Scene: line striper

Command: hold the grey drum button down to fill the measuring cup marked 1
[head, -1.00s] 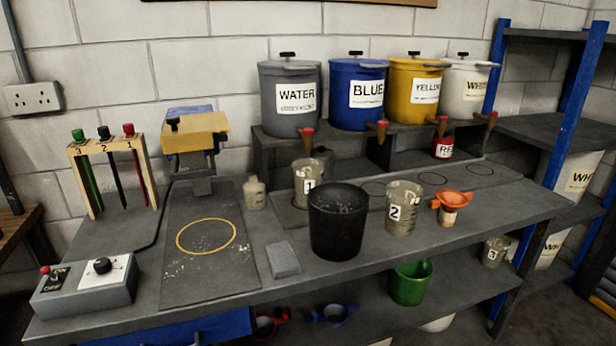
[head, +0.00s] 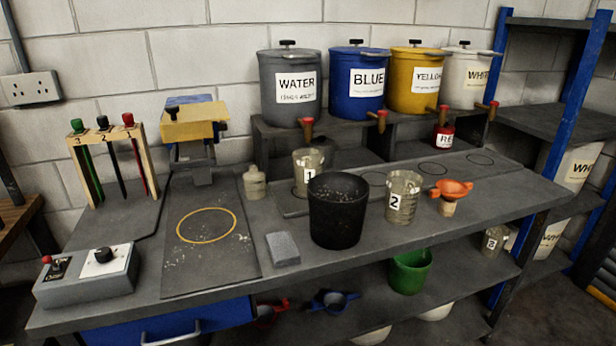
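The grey drum (head: 290,105) marked WATER stands on the raised shelf at the back of the bench. Its tap (head: 307,131), with a red top, sticks out at the front near its base. The measuring cup marked 1 (head: 309,160) stands upright on the bench roughly below that tap. A black bucket (head: 337,222) in front hides the cup's lower right part. I cannot tell whether there is liquid in the cup. Neither of my grippers is in view.
Blue (head: 357,110), yellow (head: 416,103) and white (head: 464,100) drums stand right of the grey one. A measuring cup marked 2 (head: 402,205), an orange funnel (head: 453,187) and a grey block (head: 283,249) are on the bench. A control box (head: 85,283) sits front left.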

